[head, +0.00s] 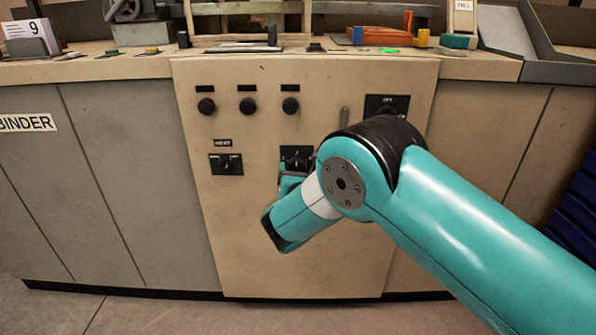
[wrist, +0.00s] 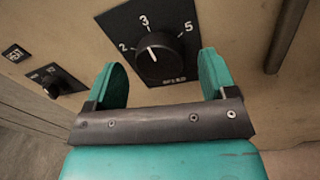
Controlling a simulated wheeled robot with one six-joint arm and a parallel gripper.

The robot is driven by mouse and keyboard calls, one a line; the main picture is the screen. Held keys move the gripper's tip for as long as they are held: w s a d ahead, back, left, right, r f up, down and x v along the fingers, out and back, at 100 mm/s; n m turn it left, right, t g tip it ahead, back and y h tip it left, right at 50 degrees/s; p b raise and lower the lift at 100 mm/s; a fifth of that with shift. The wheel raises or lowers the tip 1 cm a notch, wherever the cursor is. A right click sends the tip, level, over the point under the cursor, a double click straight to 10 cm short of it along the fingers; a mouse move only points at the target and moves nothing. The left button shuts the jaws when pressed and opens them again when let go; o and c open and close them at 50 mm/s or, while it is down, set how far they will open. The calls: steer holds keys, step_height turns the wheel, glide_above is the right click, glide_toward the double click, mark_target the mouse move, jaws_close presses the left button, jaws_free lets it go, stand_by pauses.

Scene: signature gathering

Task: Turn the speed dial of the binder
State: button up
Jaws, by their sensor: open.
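The speed dial (wrist: 160,60) is a black ribbed knob on a black plate with the figures 2, 3 and 5. Its white pointer line points up, near the 3. Small lettering under the knob is hard to read. My gripper (wrist: 161,72) is open, one teal finger left of the knob and one right, with visible gaps on both sides. In the head view the dial's black plate (head: 297,152) shows just above my gripper, which partly hides it. The binder's beige front panel (head: 310,240) carries the dial.
The heat switch (head: 226,164) sits left of the dial; it also shows in the wrist view (wrist: 54,80). Several black knobs (head: 247,105) line the panel above. The counter edge (head: 130,72) runs above.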

steer(key=shift+w, duration=0.45)
steer(key=shift+c, duration=0.2)
steer(key=c, duration=0.9)
steer(key=shift+m, duration=0.3)
steer(key=m+b, duration=0.1)
steer(key=m, duration=0.1)
steer(key=m+b, duration=0.2)
steer(key=m, duration=0.1)
steer(key=shift+f+m+t, duration=0.2)
steer(key=shift+m+t, duration=0.1)
steer(key=m+b, duration=0.1)
steer(key=m, duration=0.1)
steer(key=shift+f+m+b, duration=0.1)
steer(key=shift+m+b, duration=0.2)
steer(key=shift+b, duration=0.1)
steer(key=shift+m+h+b, duration=0.5)
steer(key=shift+m+b, duration=0.5)
steer(key=shift+m, duration=0.8)
